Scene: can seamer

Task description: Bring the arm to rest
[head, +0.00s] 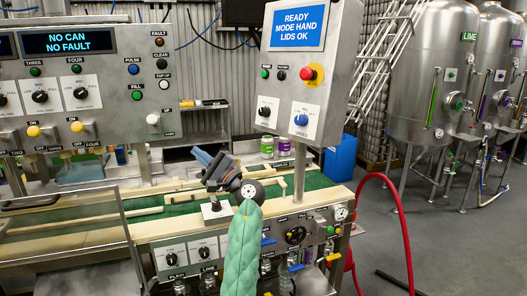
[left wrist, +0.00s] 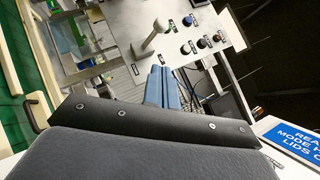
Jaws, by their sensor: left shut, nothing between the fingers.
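My left arm, in a pale green sleeve, rises from the bottom middle of the head view. Its left gripper (head: 200,154) is over the green conveyor bed, with its blue fingers pointing up and to the left. In the left wrist view the blue fingers of the left gripper (left wrist: 161,69) lie side by side, shut and empty. They point toward a grey panel with knobs (left wrist: 200,42); how far off it is I cannot tell. My right gripper shows in neither view.
The seamer's front panel (head: 185,258) with knobs and valves stands below the green bed (head: 290,187). A control box (head: 300,70) on a post reads "READY MODE HAND LIDS OK". A display (head: 70,42) reads "NO CAN NO FAULT". A red hose (head: 400,215) arcs at right; floor beyond is open.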

